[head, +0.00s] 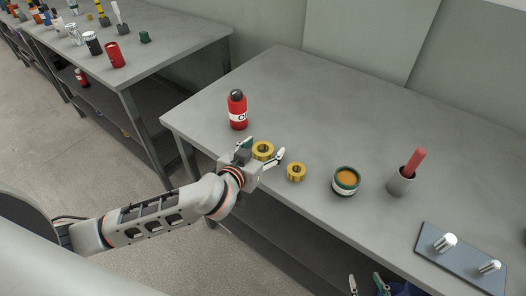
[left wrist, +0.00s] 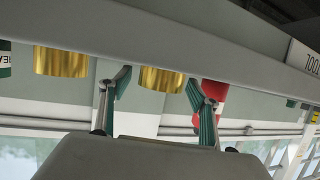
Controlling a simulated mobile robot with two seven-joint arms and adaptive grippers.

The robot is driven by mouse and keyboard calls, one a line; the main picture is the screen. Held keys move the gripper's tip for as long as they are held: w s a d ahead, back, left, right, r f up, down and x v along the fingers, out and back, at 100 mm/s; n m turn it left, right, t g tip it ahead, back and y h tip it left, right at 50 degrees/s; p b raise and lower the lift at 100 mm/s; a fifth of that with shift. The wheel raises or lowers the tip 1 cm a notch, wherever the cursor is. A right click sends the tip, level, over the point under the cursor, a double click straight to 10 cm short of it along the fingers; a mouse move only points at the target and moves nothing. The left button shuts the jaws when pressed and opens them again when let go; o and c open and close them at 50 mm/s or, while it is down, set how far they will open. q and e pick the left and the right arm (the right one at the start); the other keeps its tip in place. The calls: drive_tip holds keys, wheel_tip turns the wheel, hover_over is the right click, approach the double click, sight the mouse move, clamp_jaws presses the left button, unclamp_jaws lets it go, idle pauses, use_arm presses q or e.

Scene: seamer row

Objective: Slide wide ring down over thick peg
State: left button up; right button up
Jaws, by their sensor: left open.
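The wide gold ring (head: 257,151) lies flat near the table's front edge. My left gripper (head: 263,149) is open, with one finger on each side of this ring; contact cannot be told. The left wrist view shows the wide ring (left wrist: 162,80) between the open fingers. The thick peg (head: 445,242) stands bare on a blue-grey plate (head: 432,248) at the right, beside a thinner peg (head: 489,267). My right gripper (head: 366,282) is empty and open at the bottom edge.
A red bottle (head: 238,113) stands behind the left gripper. A green tin with orange contents (head: 345,182) and a grey cup holding a red-handled tool (head: 400,181) stand between the rings and the plate. The back of the table (head: 320,100) is clear.

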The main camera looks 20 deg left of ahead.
use_arm(q)
drive_tip(key=c, duration=1.3)
drive_tip(key=shift+r, duration=0.2)
